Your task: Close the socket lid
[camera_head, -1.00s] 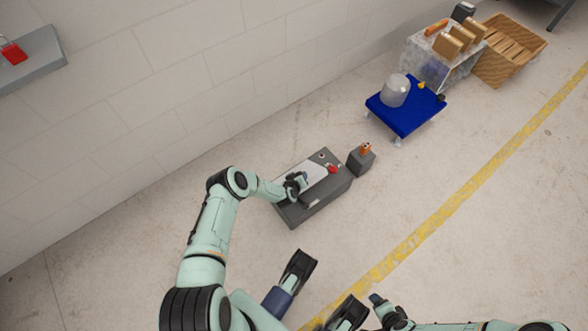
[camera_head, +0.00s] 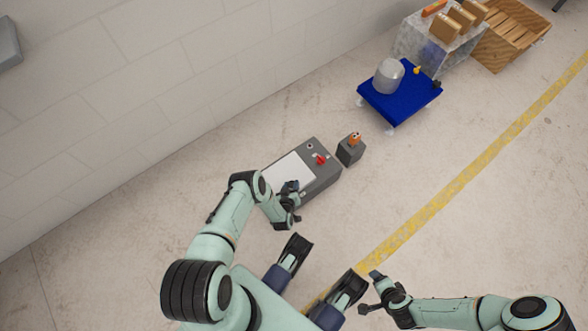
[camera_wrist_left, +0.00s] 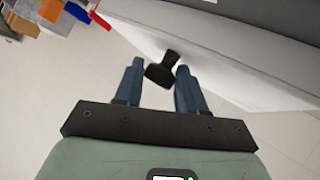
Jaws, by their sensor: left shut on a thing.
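A grey box (camera_head: 321,180) with a flat white panel (camera_head: 287,172) on top stands on the floor near the wall. The panel may be the socket lid; its hinge and any socket are not clear. My left gripper (camera_head: 291,192) is at the box's front side, by the panel's front edge. In the left wrist view, its blue fingers (camera_wrist_left: 158,68) are on either side of a small black knob (camera_wrist_left: 160,73), and it is shut on it. My right gripper (camera_head: 371,293) is open and empty above the floor.
A red switch (camera_head: 320,159) sits on the box top. A small grey block with an orange top (camera_head: 351,150) stands beside the box. A blue cart (camera_head: 408,107) with a grey container stands farther back, near a wooden crate (camera_head: 510,32).

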